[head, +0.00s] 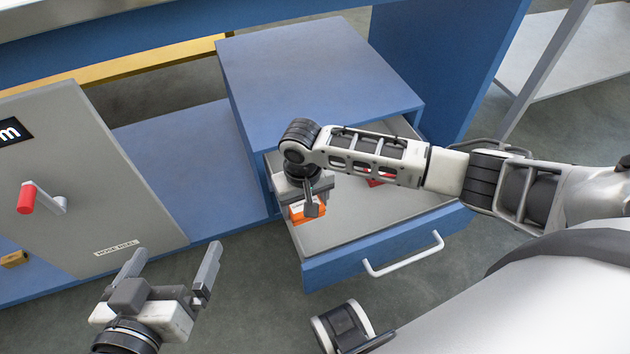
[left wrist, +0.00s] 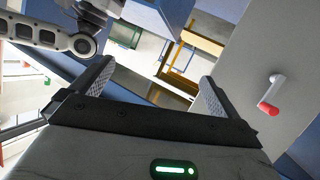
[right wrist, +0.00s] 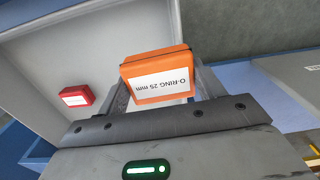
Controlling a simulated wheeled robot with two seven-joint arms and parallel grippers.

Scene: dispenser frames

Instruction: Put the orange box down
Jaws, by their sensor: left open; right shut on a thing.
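The orange box (head: 307,213) is between the fingers of my right gripper (head: 314,192), over the left part of the open drawer (head: 340,230). In the right wrist view the orange box (right wrist: 157,75) shows its white label reading "O-RING 25 mm", and my right gripper (right wrist: 160,90) is shut on it. I cannot tell whether the box touches the drawer floor. My left gripper (head: 168,275) is open and empty, in front of the grey panel and left of the drawer. Its spread fingers also show in the left wrist view (left wrist: 150,90).
A red box (right wrist: 77,96) lies in the drawer, partly hidden by my right arm in the head view (head: 380,179). The drawer's front has a white handle (head: 403,258). A grey panel (head: 90,180) with a red-knobbed crank (head: 32,198) stands left. The blue cabinet top (head: 315,75) is bare.

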